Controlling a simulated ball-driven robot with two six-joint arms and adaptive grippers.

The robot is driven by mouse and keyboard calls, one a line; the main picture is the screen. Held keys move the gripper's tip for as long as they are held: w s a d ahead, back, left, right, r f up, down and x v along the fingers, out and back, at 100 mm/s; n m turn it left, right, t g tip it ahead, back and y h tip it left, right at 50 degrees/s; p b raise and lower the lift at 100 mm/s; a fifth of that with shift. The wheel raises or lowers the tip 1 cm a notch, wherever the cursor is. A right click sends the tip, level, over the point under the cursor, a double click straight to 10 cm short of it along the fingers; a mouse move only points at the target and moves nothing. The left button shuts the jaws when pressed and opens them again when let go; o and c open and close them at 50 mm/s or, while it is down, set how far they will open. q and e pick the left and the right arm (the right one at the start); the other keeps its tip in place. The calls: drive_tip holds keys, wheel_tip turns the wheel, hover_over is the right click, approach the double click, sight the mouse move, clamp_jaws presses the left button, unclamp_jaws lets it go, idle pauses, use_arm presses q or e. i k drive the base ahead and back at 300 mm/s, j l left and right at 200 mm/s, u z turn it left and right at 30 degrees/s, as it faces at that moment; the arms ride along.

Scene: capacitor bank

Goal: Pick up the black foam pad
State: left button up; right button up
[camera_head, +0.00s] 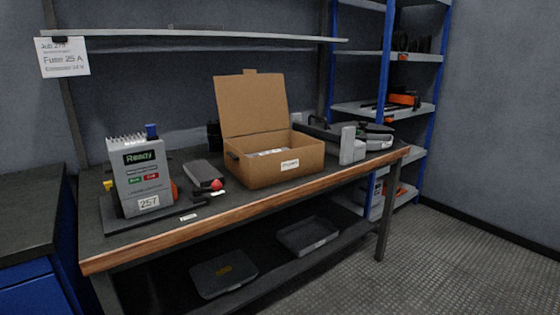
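No thing is plainly marked as the black foam pad, and I cannot tell which dark item it is. A thin dark flat slab (112,222) lies on the workbench under the grey unit labelled "Ready" and "257" (141,172). A dark grey block (202,171) lies on the bench to the right of that unit. A flat dark tray-like piece (223,274) lies on the lower shelf, with a faint yellowish mark. Neither my left nor my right gripper is in view.
An open cardboard box (275,173) stands mid-bench, its lid up. A small red-topped item (216,184) lies left of it. A light grey block (349,147) stands right of the box. A grey tray (308,235) sits on the lower shelf. Floor (465,255) at right is clear.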

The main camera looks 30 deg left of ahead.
sight(201, 173)
drive_tip(key=i+z, duration=0.15)
drive_tip(key=i, duration=0.9)
drive_tip(key=i+u, duration=0.5)
drive_tip(key=u, duration=0.25)
drive_tip(key=i+l+u, duration=0.2)
drive_tip(key=u, duration=0.15)
